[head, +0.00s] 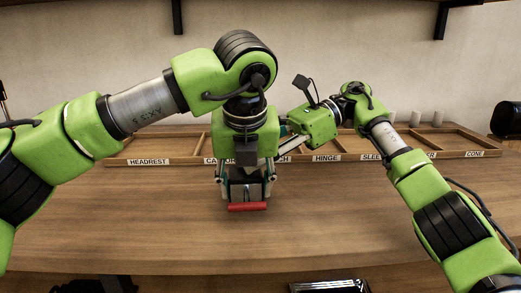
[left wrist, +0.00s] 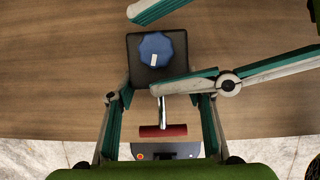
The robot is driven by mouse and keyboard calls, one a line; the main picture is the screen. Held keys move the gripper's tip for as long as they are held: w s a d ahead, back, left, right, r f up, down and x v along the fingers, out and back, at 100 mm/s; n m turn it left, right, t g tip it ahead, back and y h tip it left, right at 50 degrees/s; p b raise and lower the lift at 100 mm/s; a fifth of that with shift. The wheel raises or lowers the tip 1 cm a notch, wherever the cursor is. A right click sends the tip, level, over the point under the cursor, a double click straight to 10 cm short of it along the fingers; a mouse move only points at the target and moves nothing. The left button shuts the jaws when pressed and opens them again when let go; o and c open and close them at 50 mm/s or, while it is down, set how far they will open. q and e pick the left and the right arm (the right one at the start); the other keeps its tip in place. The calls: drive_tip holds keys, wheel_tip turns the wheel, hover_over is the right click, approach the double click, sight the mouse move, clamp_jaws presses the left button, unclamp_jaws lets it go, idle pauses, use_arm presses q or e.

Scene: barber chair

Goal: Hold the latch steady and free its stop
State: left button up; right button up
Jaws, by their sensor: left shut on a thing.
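The latch is a dark square block (left wrist: 140,80) with a blue faceted knob (left wrist: 156,50) bearing a white mark, a metal rod (left wrist: 163,108) and a red bar handle (left wrist: 163,131). In the head view its red handle (head: 248,207) shows below my left gripper (head: 247,188). My left gripper is shut on the latch, its fingers on both sides in the left wrist view (left wrist: 160,98). My right gripper (left wrist: 142,52) is open, coming from the right with one finger above and one below the knob in the picture. I cannot tell whether it touches. In the head view its fingers are mostly hidden.
A wooden divided tray (head: 150,161) with labels such as HEADREST, HINGE and CONE spans the back of the table. Several pale cups stand behind it. A dark object (head: 507,119) sits at far right. The wooden table (head: 120,220) is clear at left and front.

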drive_tip(key=shift+f+m+t, duration=0.1)
drive_tip(key=shift+m+t, duration=0.5)
drive_tip(key=shift+t, duration=0.1)
drive_tip(key=shift+s, duration=0.1)
drive_tip(key=v, duration=1.2)
wheel_tip(320, 180, up, 11)
drive_tip(key=s+a+m+t+y, duration=0.1)
drive_tip(key=a+m+t+y, duration=0.15)
drive_tip(key=m+y, duration=0.5)
drive_tip(key=w+d+m+t+h, duration=0.1)
drive_tip(key=d+m+t+h, duration=0.1)
drive_tip(key=d+m+t, duration=0.7)
drive_tip(key=w+d+f+m+t+h, duration=0.1)
drive_tip(key=w+d+m+t+h, duration=0.1)
drive_tip(key=d+m+t, duration=0.7)
drive_tip(key=m, duration=0.8)
drive_tip(key=shift+f+m, duration=0.25)
drive_tip(key=shift+m, duration=0.1)
